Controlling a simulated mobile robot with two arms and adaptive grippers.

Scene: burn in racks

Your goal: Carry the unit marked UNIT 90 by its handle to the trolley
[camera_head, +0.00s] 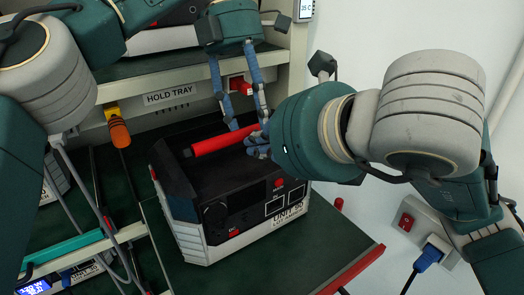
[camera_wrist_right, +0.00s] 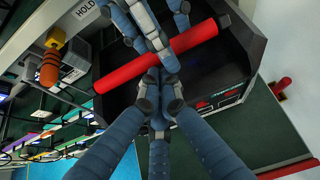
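The unit marked UNIT 90 (camera_head: 235,217) is a black and light grey box with a red bar handle (camera_head: 212,144). It is on or just above a dark green surface (camera_head: 320,248). In the right wrist view the handle (camera_wrist_right: 118,77) crosses the upper middle. My right gripper (camera_head: 258,146) is at the handle's right end; its fingertips (camera_wrist_right: 158,95) are close together beside the bar, and their grip is unclear. My left gripper (camera_head: 248,121) comes from above with fingers spread over the handle. The wrist view shows its fingers (camera_wrist_right: 158,50) close to mine on the right.
The rack shelf (camera_head: 187,108) behind carries a HOLD TRAY label (camera_head: 169,94). An orange-handled item (camera_head: 118,130) hangs at its left. A red strip (camera_head: 350,270) edges the green surface. A socket with a blue plug (camera_head: 428,256) is on the right wall.

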